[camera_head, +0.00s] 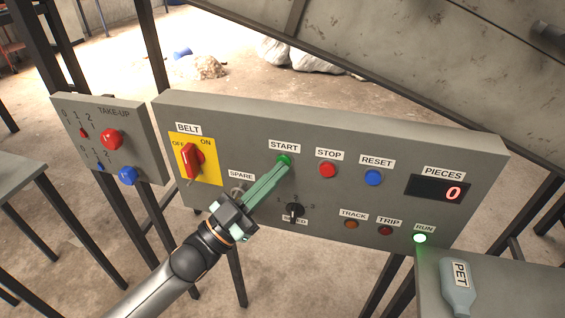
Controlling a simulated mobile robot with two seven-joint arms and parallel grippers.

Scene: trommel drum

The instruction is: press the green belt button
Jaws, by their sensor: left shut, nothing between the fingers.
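The green button (283,160) labelled START sits near the top middle of the grey control panel (450,150). My left gripper (279,168) is shut and empty, its fingertips at the lower edge of the green button and partly covering it. I cannot tell whether they touch or press it. The RUN lamp (420,239) at the panel's lower right glows green. The red belt switch (192,160) on a yellow plate is at the panel's left. My right gripper is not in view.
A red STOP button (327,170) and a blue RESET button (373,177) are right of START. The PIECES display (440,188) reads 0. A black selector knob (294,210) is below. A TAKE-UP box (110,140) stands left.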

